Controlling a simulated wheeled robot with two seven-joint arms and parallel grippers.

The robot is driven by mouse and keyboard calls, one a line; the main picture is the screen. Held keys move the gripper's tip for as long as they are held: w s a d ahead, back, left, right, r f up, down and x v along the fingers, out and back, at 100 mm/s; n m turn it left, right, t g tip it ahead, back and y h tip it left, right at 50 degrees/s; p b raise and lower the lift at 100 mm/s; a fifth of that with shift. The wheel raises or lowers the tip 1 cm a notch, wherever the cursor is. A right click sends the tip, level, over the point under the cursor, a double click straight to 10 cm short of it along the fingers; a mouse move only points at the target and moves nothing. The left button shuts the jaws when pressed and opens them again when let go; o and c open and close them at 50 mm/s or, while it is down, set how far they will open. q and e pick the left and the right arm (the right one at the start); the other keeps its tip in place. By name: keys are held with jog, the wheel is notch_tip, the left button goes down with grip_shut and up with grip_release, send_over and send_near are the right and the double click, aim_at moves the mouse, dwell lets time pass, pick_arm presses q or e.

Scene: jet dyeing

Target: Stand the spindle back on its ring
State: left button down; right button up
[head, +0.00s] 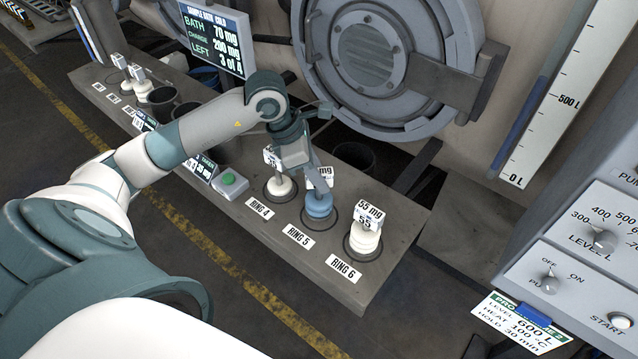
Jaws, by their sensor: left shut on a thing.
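My left gripper (313,188) reaches down over the bench and is shut on a blue spindle (319,206). The spindle is upright, with a white tag (321,177) ending in "mg" that is partly hidden by the gripper. It is over or in the dark ring marked RING 5 (300,237); I cannot tell whether its base touches the bench. A white spindle (280,187) stands at RING 4 (260,208), partly behind the gripper. Another white spindle (362,239), tagged 55 mg, stands at RING 6 (343,268). My right gripper is not in view.
A green button (229,180) on a grey box is left of RING 4. Dark cups (355,156) stand behind and farther left. More white spindles (140,82) are at the far left end. A screen (216,40) and a large round machine door (385,55) rise behind the bench.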

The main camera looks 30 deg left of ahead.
pick_arm(q)
jog(key=shift+f, duration=1.15)
jog(key=shift+f+b, duration=0.1)
jog(key=shift+b, duration=0.3)
jog(key=c, duration=1.5)
grip_release()
jog(key=shift+c, duration=0.2)
